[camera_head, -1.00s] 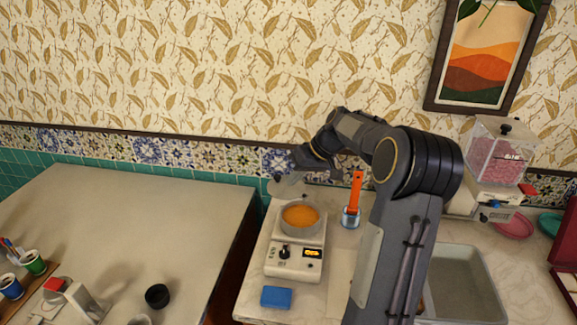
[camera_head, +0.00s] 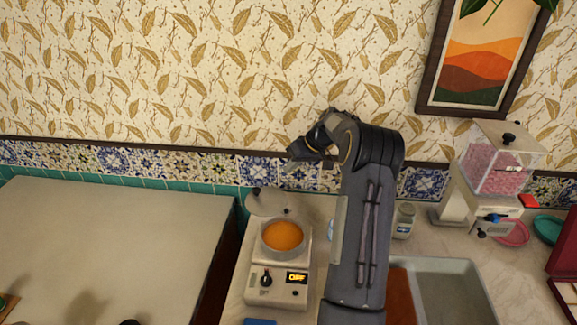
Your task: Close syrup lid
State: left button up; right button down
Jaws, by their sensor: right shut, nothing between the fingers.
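The syrup pot (camera_head: 263,239) is a light round pan of orange syrup (camera_head: 283,236) on a small white cooker. Its grey syrup lid (camera_head: 266,203) stands open, tilted back behind the pot's rim. My right gripper (camera_head: 295,153) is above and slightly right of the lid, in front of the tiled wall strip. It is shut and empty, apart from the lid in the picture. My left gripper is not in view.
The cooker (camera_head: 279,287) has a dark knob and a lit display. The left counter (camera_head: 110,235) is mostly clear.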

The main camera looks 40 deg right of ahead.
jog(key=b, duration=0.1)
send_near(269, 193)
jog(key=w+f, duration=0.4)
jog(key=shift+d, duration=0.2)
jog(key=shift+w+a+r, duration=0.15)
jog(key=shift+a, duration=0.45)
jog(key=shift+w+a+r, duration=0.15)
jog(key=shift+a, duration=0.45)
jog(key=shift+w+a+f+p, duration=0.2)
jog(key=shift+a+p, duration=0.1)
jog(key=shift+a, duration=0.3)
